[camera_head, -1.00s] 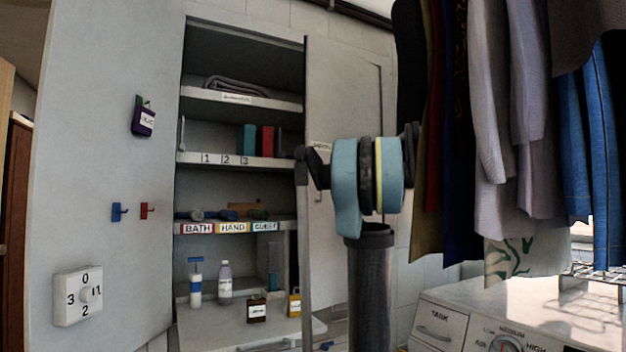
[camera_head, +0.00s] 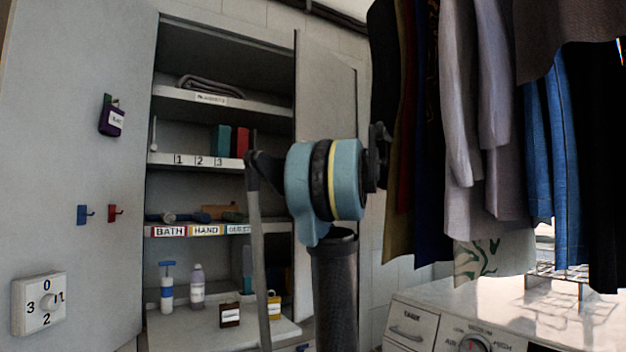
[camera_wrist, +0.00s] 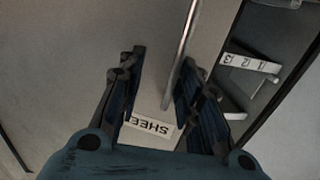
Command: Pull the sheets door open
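The sheets door (camera_wrist: 85,45) is a pale grey panel filling much of the wrist view. Its label (camera_wrist: 150,131), upside down, shows the letters SHEE. A thin metal bar handle (camera_wrist: 186,45) runs lengthwise on it. My gripper (camera_wrist: 163,60) is open, one finger on each side of the bar, which lies nearer the right finger; I cannot tell whether they touch. In the head view the right-hand cabinet door (camera_head: 318,85) shows above my arm. My arm hides its lower part, and the gripper is not clear there.
The left cabinet door (camera_head: 60,150) stands open. Hanging clothes (camera_head: 470,130) are close to my arm on the right. A white appliance (camera_head: 480,310) stands below them.

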